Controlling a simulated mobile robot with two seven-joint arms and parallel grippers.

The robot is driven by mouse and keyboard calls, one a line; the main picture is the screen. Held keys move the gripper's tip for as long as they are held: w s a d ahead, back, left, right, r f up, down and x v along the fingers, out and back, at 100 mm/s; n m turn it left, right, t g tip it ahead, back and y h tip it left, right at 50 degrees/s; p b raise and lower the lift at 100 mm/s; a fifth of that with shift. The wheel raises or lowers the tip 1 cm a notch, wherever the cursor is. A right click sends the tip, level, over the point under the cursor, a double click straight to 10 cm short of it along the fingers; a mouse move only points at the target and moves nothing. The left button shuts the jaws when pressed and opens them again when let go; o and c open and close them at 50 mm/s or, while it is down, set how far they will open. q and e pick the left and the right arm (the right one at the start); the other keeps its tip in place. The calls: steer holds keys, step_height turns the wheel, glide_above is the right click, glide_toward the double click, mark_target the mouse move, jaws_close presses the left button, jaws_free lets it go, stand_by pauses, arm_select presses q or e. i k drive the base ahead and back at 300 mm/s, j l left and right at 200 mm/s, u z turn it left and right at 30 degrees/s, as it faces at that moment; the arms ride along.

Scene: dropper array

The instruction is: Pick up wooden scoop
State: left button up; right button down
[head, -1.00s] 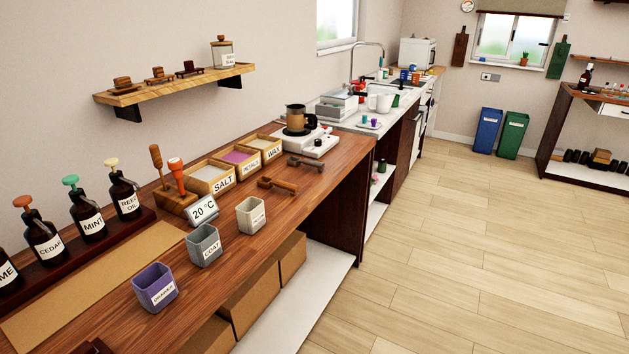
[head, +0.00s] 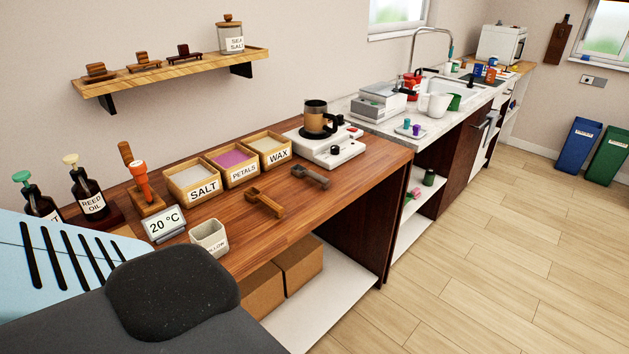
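A wooden scoop (head: 266,204) lies on the brown wooden counter (head: 305,215), in front of the salt and petals boxes. It is warm brown, with its cup at the left end and its handle pointing right. A second, darker grey-brown scoop (head: 311,177) lies behind it to the right, in front of the wax box. A large pale blue and black part of my arm covers the lower left of the head view. Neither gripper's fingers show. Nothing touches the wooden scoop.
Boxes of salt (head: 197,197), petals (head: 239,177) and wax (head: 276,160) stand behind the scoops. A small pale cup (head: 209,240) and a 20 °C display (head: 165,223) stand to the left. A hot plate (head: 325,148) carries a jug. Counter right of the scoops is clear.

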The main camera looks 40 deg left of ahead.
mark_target(254, 195)
steer(key=i+u, duration=0.2)
steer(key=i, duration=0.2)
steer(key=i+l+u, duration=0.45)
steer(key=i, duration=0.25)
steer(key=i+l+u, duration=0.1)
steer(key=u, duration=0.35)
steer(key=i+l+u, duration=0.2)
steer(key=u, duration=0.25)
steer(key=i+l+u, duration=0.25)
steer(key=u, duration=0.15)
steer(key=i+l+u, duration=0.15)
steer(key=l+u, duration=0.15)
steer(key=u, duration=0.15)
steer(key=i+l+u, duration=0.1)
steer(key=l+u, duration=0.35)
steer(key=i+l+u, duration=0.1)
steer(key=l+u, duration=0.45)
steer(key=u, duration=0.15)
